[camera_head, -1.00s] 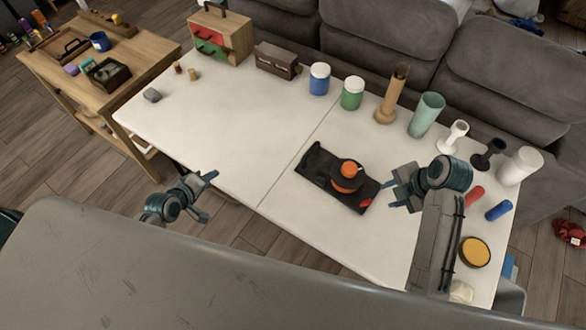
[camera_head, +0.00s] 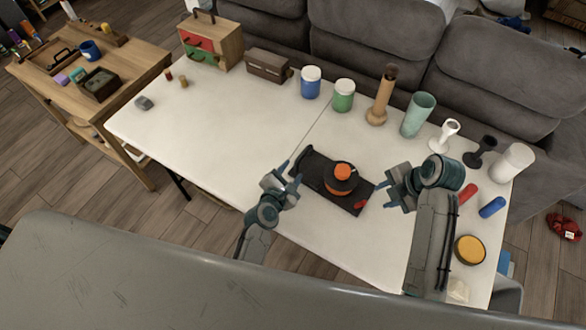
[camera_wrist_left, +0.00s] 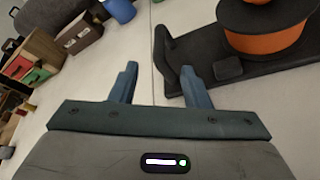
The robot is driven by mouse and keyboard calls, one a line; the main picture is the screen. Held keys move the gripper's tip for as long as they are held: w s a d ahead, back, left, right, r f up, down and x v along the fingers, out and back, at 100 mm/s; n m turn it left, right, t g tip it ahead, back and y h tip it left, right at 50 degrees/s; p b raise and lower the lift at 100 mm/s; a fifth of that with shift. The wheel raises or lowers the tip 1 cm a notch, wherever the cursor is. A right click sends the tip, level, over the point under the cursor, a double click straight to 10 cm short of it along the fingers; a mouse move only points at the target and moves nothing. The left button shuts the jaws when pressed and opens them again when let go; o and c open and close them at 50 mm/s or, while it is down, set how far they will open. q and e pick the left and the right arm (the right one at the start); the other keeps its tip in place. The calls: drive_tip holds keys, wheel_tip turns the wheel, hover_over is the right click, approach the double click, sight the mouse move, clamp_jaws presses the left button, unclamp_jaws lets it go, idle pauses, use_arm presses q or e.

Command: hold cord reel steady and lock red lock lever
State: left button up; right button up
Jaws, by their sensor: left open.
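The cord reel (camera_head: 341,178), orange and black, sits on a black base (camera_head: 311,165) on the white table. It also shows at the upper right of the left wrist view (camera_wrist_left: 262,30). The red lock lever (camera_head: 360,204) is at the right front corner of the base. My left gripper (camera_head: 290,176) is open and empty, just left of the base's left end; its fingers (camera_wrist_left: 162,82) show apart in the left wrist view. My right gripper (camera_head: 384,191) is just right of the base, near the lever, with its fingers apart and nothing seen between them.
A blue jar (camera_head: 311,84), green jar (camera_head: 344,97), wooden vase (camera_head: 380,100) and teal cup (camera_head: 417,117) line the back edge. Red (camera_head: 467,193) and blue (camera_head: 492,207) cylinders and a yellow-topped round tin (camera_head: 469,249) lie right of my right arm. The table's left half is mostly clear.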

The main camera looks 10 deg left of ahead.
sight(301, 158)
use_arm(q)
drive_tip(key=x, duration=1)
drive_tip(key=shift+w+f, duration=0.1)
drive_tip(key=shift+w, duration=0.2)
drive_tip(key=shift+c, duration=0.4)
